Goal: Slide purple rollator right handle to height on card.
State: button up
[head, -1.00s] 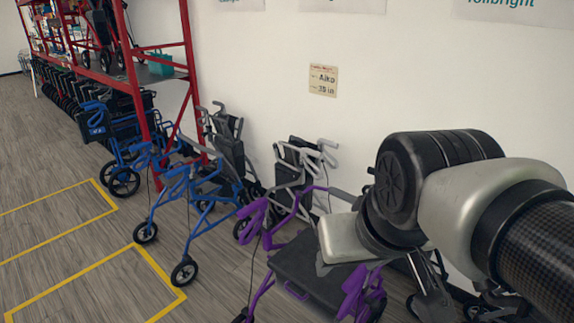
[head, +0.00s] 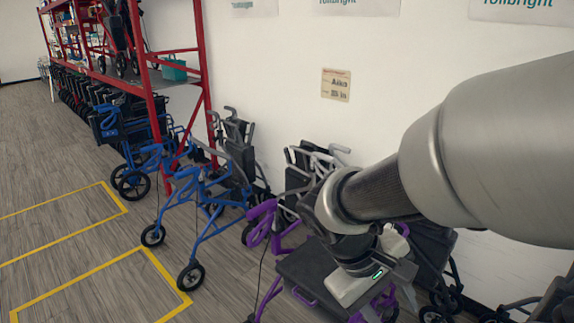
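The purple rollator (head: 262,232) stands at the lower middle of the head view, with a dark seat (head: 305,268). One purple handle shows at its left; my arm covers much of its right side, and a little purple shows behind my gripper's body. My gripper (head: 352,287) is over the right part of the seat area, its pale body pointing down. Its fingers are hidden, so I cannot tell whether it touches the rollator. The card (head: 336,85) on the white wall reads "Aiko" and what looks like "35 in"; the number is blurred.
A blue rollator (head: 196,225) stands to the left. Folded grey rollators (head: 237,150) lean by the wall behind. A red rack (head: 150,90) with a teal bin (head: 174,67) is at the back left. Yellow floor lines (head: 90,272) mark open floor at the left.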

jog(key=w+d+f+n+h+b, duration=0.4)
jog(key=f+n+h, duration=0.15)
jog(key=f, duration=0.25)
jog(key=w+a+f+n+t+h+b, duration=0.1)
jog(key=w+a+f+n+t+b, duration=0.25)
jog(key=w+f+n+t, duration=0.45)
jog(key=w+a+f+n+t+h+b, duration=0.1)
jog(key=w+a+f+n+t+b, duration=0.1)
jog(key=w+a+f+n+t, duration=0.45)
jog(key=shift+g, duration=0.85)
jog(key=w+d+f, duration=0.1)
jog(key=w+d, duration=0.2)
jog(key=d, duration=0.2)
jog(key=w+d+f, duration=0.1)
jog(key=w+d, duration=0.2)
jog(key=d, duration=0.2)
jog(key=w+d+f, duration=0.1)
jog(key=w+d, duration=0.2)
jog(key=d, duration=0.2)
jog(key=shift+w+d+f+b, duration=0.25)
jog(key=shift+f+b, duration=0.05)
jog(key=shift+b, duration=0.1)
jog(key=shift+c, duration=0.6)
grip_shut()
notch_tip(320, 180, up, 3)
jog(key=shift+p, duration=1.1)
jog(key=shift+f, duration=0.1)
jog(key=shift+o, duration=0.6)
grip_release()
